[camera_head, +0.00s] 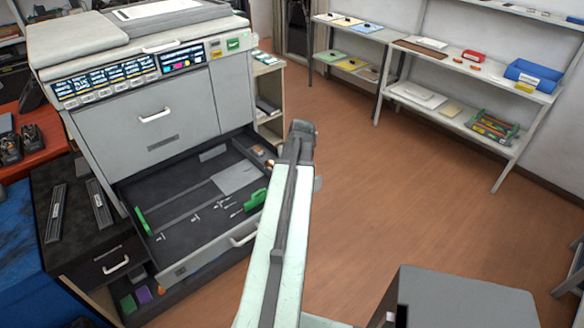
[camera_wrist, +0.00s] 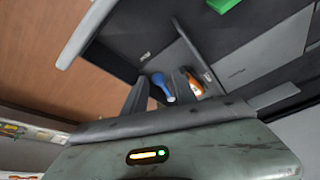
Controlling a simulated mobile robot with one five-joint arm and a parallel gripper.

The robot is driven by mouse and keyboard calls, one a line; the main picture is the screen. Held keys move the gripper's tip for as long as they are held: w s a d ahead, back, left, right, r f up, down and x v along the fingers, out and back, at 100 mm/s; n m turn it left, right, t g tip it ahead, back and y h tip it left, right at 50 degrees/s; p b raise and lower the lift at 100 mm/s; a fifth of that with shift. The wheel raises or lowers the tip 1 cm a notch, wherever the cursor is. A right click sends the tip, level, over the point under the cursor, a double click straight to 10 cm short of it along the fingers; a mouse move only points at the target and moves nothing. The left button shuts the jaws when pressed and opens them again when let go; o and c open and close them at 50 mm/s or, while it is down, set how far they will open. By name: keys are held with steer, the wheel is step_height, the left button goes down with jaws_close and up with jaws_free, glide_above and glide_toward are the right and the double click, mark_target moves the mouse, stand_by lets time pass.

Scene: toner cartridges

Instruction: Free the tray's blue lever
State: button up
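The tray (camera_head: 178,222) is the pulled-out drawer of the copier, dark inside with a pale front wall and handle. The blue lever (camera_wrist: 158,81) shows in the wrist view, rounded at its far end, near the tray's inner wall. An orange part (camera_wrist: 195,86) is just right of it. My gripper (camera_wrist: 161,75) is open, its two dark fingers on either side of the blue lever in the picture. I cannot tell how far the lever is from the fingers. In the head view my arm hides the gripper and the lever.
Green guides (camera_head: 255,199) and small loose pieces lie in the tray. The copier (camera_head: 150,75) rises behind it. A dark cabinet (camera_head: 75,220) stands at left. Shelves (camera_head: 470,75) line the back right wall. The brown floor (camera_head: 380,170) between is clear.

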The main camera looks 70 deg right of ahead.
steer(key=shift+s, duration=0.1)
stand_by(0.3)
